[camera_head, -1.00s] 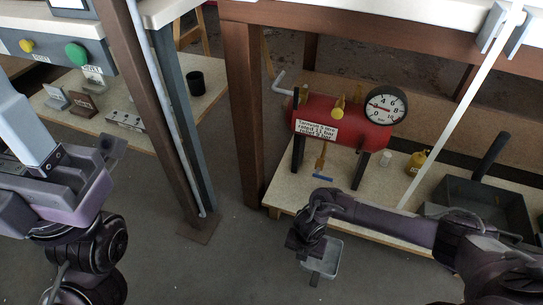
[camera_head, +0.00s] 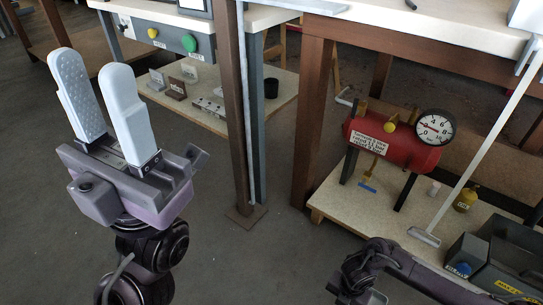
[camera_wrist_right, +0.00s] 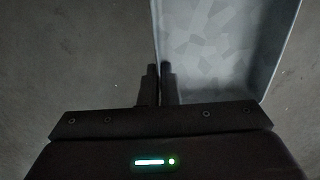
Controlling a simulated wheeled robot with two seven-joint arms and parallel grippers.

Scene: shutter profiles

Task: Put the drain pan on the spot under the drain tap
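The red tank (camera_head: 392,142) with a round gauge stands on legs on a low pale shelf. A brass drain tap with a blue handle (camera_head: 367,187) hangs below it. The spot under the tap is not clearly marked out. The grey drain pan (camera_wrist_right: 220,45) shows in the right wrist view, its left wall between the two fingers of my right gripper (camera_wrist_right: 160,70), which is shut on it. In the head view only a sliver of the pan (camera_head: 376,298) shows at the bottom edge, in front of the shelf. My left gripper (camera_head: 92,68) is raised, open and empty.
A brown post (camera_head: 307,120) stands left of the tank. A white rod (camera_head: 480,155) slants down to the shelf right of it. The shelf's front left is bare.

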